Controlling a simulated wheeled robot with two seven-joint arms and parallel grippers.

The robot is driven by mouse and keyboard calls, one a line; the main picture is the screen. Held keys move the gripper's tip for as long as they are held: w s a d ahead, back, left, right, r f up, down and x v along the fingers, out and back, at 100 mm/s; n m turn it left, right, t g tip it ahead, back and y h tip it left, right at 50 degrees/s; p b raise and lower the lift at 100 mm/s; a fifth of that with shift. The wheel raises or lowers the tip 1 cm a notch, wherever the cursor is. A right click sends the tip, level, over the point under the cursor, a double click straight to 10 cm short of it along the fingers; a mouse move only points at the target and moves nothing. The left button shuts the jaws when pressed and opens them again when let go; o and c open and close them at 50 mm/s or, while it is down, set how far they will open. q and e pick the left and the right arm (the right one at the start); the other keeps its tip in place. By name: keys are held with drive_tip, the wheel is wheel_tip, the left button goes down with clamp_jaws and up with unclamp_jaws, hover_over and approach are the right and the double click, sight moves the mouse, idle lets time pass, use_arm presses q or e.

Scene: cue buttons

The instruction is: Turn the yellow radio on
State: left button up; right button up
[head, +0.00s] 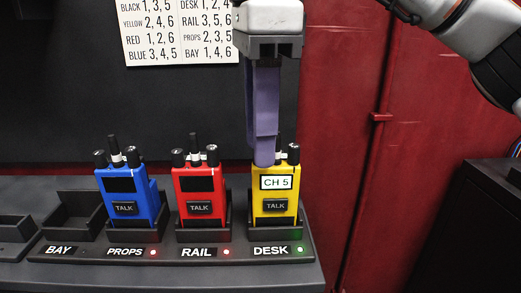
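The yellow radio (275,209) stands upright in the dock slot labelled DESK, at the right end of the row. Its screen (276,183) is lit and reads CH 5, and the small light beside DESK (300,249) is green. My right gripper (264,162) points straight down at the radio's top left, its purple fingers overlapping in this view. The fingertips hide the radio's left knob; I cannot tell whether they grip it, touch it or stand in front of it. The antenna is partly hidden, and the right knob shows. My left gripper is out of view.
A blue radio (127,193) in PROPS and a red radio (200,192) in RAIL have dark screens and red lights. The BAY slot (76,214) is empty. A printed chart (180,30) of names and numbers hangs behind. A black box stands at right.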

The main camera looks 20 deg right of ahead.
drive_tip(key=shift+f, duration=0.35)
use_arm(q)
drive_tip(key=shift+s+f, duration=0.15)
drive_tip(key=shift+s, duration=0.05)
use_arm(e)
clamp_jaws()
drive_tip(key=shift+r+m+p, duration=0.15)
drive_tip(key=shift+m+p, duration=0.45)
drive_tip(key=shift+m, duration=1)
unclamp_jaws()
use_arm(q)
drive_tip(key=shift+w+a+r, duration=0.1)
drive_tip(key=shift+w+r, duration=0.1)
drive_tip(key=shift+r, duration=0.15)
